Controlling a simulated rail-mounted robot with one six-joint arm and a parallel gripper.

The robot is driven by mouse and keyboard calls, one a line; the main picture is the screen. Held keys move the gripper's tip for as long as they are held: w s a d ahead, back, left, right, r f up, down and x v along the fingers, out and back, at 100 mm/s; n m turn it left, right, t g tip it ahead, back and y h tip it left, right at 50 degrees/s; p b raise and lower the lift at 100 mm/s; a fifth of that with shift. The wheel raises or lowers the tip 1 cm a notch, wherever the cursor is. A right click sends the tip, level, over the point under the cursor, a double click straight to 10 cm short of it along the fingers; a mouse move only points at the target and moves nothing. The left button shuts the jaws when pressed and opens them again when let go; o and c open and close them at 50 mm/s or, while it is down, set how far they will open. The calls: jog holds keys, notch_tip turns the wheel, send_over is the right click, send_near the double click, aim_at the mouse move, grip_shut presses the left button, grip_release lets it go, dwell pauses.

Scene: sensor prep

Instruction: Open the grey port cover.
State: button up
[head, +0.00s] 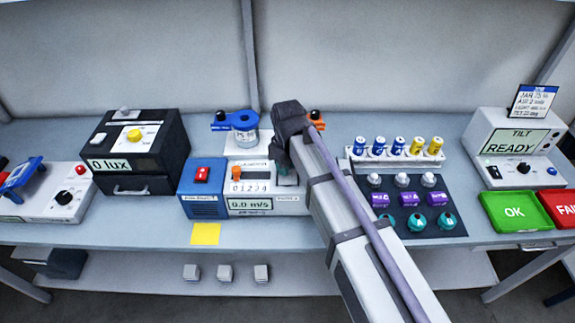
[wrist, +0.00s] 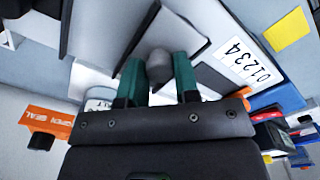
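The white and blue flow device, with a number counter and a 0.0 m/s display (head: 249,204), stands mid-bench in the head view. My gripper (head: 287,172) is at its right end, and my arm hides most of that end. In the wrist view, a rounded grey knob (wrist: 158,66) sits between the two teal fingertips of my gripper (wrist: 159,80) and fills the gap, with the fingers appearing to touch it on both sides. A grey plate (wrist: 183,38) behind the knob looks like the port cover. How far it stands open is unclear.
An orange part marked OPEN SEAL (wrist: 48,121) lies left in the wrist view.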

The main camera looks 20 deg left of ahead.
grip_shut()
jog(key=w, duration=0.1)
jog(key=w+a, duration=0.1)
jog(key=w, duration=0.3)
jog(key=shift+w+a, duration=0.15)
jog(key=shift+a, duration=0.1)
jog(key=o, duration=0.5)
grip_release()
jog(key=shift+o, duration=0.2)
notch_tip(320, 180, up, 11)
jog(key=p, duration=1.1)
jog(key=shift+f, duration=0.15)
